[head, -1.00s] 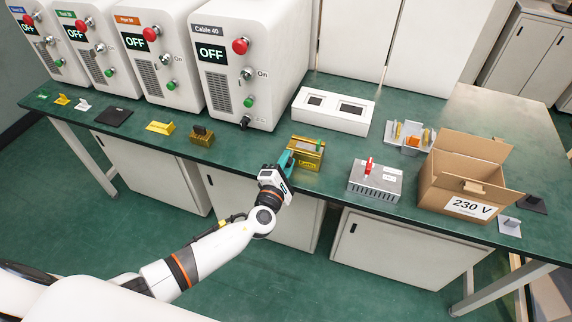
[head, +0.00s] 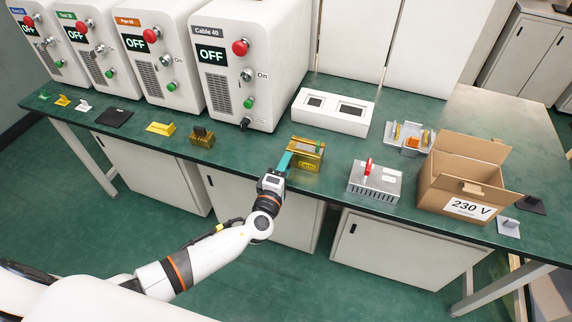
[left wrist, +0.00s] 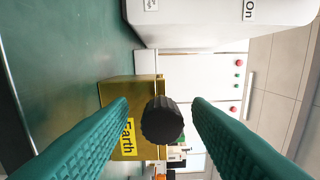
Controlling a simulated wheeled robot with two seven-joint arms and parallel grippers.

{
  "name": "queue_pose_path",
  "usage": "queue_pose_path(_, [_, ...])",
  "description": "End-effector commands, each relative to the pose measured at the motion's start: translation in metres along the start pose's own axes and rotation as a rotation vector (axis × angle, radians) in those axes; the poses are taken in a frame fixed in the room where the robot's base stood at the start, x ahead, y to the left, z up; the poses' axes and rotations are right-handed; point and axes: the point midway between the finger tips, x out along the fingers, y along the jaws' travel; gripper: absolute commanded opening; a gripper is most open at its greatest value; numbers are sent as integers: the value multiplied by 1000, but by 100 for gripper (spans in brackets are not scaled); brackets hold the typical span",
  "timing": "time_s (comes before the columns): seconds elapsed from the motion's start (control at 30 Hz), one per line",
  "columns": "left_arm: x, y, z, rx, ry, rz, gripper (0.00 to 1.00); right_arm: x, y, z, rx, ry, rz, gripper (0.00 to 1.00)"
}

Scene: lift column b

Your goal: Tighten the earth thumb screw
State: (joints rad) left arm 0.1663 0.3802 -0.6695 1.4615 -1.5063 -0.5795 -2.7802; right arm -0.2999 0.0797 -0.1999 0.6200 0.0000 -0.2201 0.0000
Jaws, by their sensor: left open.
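The earth terminal is a brass block with a yellow "Earth" label (head: 306,156), on the green bench in the head view. It also shows turned sideways in the left wrist view (left wrist: 118,92). A black ribbed thumb screw (left wrist: 162,121) stands in front of the block in the left wrist view. My left gripper (head: 286,159) is open at the block's left end, its teal fingers hiding the screw in the head view. In the left wrist view the fingers (left wrist: 160,108) lie either side of the screw, with a gap on both sides. My right gripper is out of view.
White cabinets reading "OFF" (head: 240,60) stand at the back left. A white box with two dark windows (head: 333,110) is behind the block. A grey unit with a red lever (head: 374,183) and a "230 V" carton (head: 460,190) stand to the right.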

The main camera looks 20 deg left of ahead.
Motion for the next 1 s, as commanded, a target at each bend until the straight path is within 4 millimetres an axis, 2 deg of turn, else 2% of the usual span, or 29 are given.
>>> queue_pose_path(0.5, [-52, -3, 0, -1, 0, 1, 45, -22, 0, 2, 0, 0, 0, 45])
queue_pose_path(0.67, [-58, -2, 0, -1, 0, -1, 45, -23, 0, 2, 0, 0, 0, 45])
queue_pose_path(1.0, [-58, -2, 0, -1, 0, -1, 45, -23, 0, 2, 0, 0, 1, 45])
